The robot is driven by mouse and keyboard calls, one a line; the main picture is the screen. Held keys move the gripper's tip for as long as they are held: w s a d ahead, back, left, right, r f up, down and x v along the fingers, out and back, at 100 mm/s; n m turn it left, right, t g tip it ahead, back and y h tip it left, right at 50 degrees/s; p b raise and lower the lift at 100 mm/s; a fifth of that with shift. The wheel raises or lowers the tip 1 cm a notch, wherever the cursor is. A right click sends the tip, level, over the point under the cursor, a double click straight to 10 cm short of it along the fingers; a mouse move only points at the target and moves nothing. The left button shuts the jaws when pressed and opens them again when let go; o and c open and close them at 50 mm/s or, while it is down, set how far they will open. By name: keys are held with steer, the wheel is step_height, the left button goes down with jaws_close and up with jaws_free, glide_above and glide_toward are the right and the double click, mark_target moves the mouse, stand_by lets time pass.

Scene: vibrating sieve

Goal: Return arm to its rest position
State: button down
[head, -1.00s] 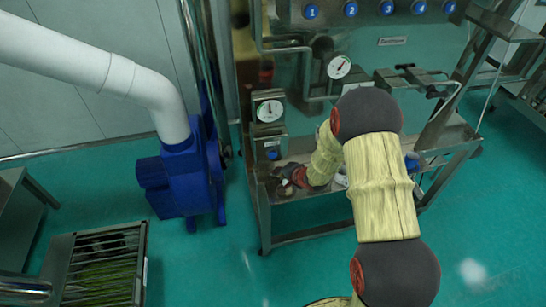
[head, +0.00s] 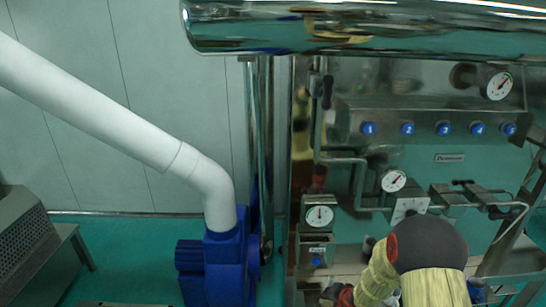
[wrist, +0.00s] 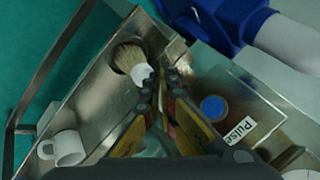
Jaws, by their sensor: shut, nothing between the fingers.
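My gripper (wrist: 160,82) is shut and empty in the wrist view, with its fingers over the metal shelf (wrist: 95,95). The gripper there is mostly cut off by the bottom edge.
A white mug (wrist: 65,148) stands on the shelf. A blue button (wrist: 213,107) marked "Pulse" is on a box close to the fingers. A blue blower (head: 215,265) with a white pipe (head: 110,105) stands left. A shiny metal cylinder (head: 360,28) crosses the top.

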steer(key=s+d+r+n+g+h+b, duration=0.2)
steer(key=s+d+n+g+b, duration=0.1)
steer(key=s, duration=0.6)
steer(key=s+d+r+n+g+h+b, duration=0.2)
steer(key=s+d+b, duration=0.15)
steer(key=s, duration=0.45)
steer(key=s+a+r+n+t+y+b, duration=0.1)
steer(key=s+a+b, duration=0.3)
steer(key=s+b, duration=0.5)
steer(key=s+a+r+n+t+b, duration=0.2)
steer(key=s+a+b, duration=0.3)
steer(key=s+b, duration=0.4)
steer(key=b, duration=0.5)
steer(key=shift+s+r+y+b, duration=0.3)
steer(key=shift+r+y, duration=0.05)
steer(key=shift+y, duration=0.05)
stand_by(0.4)
